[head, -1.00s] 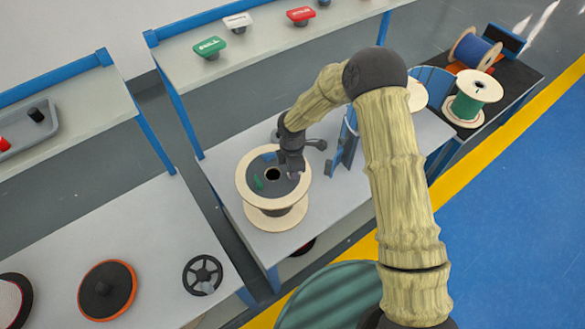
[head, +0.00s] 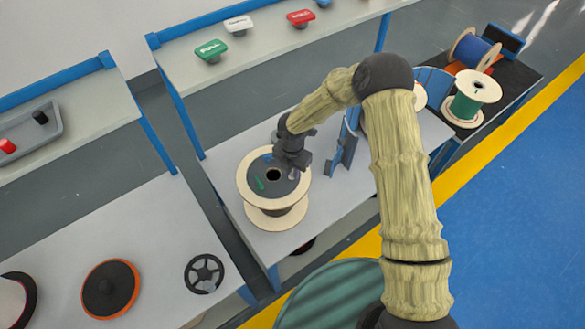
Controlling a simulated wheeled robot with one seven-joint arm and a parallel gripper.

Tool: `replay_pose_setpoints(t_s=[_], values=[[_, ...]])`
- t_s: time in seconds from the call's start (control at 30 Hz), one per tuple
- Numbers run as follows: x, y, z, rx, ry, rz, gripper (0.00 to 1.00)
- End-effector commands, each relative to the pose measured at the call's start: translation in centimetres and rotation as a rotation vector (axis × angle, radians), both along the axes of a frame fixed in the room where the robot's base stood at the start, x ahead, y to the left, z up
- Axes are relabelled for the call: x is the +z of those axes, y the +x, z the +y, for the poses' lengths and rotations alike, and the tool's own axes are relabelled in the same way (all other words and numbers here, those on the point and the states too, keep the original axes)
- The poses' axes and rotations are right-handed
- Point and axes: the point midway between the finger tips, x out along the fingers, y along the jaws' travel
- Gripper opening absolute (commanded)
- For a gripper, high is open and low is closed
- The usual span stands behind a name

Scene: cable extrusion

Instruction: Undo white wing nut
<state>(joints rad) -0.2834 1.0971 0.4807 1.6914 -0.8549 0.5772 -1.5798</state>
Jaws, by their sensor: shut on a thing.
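A spool (head: 245,192) with pale flanges and a dark round top plate (head: 274,190) stands upright on the grey table. The plate has a dark hole in its middle, a green piece (head: 259,184) at its left and a blue piece (head: 266,157) at its back. My gripper (head: 293,168) is over the right part of the plate, pointing down. A small pale piece (head: 293,174), which looks like the white wing nut, shows just under its fingers. My gripper is shut on it. The fingers are small and dark, and the hand hides most of the piece.
A blue upright bracket (head: 341,155) stands on the table right of my gripper. A shelf behind holds green (head: 211,50), white (head: 238,25) and red (head: 300,18) knobs. A black handwheel (head: 204,273) lies on the left table. Spools stand at the far right.

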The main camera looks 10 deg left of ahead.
Motion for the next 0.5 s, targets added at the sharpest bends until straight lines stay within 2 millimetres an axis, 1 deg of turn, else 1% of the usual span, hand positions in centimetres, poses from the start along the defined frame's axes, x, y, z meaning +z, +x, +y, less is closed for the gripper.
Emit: replay_pose_setpoints(t_s=[0.47, 0.5], values=[[0.02, 0.02, 0.03, 0.021, 0.001, 0.000, 0.00], [0.03, 0.02, 0.03, 0.021, 0.001, 0.000, 0.23]])
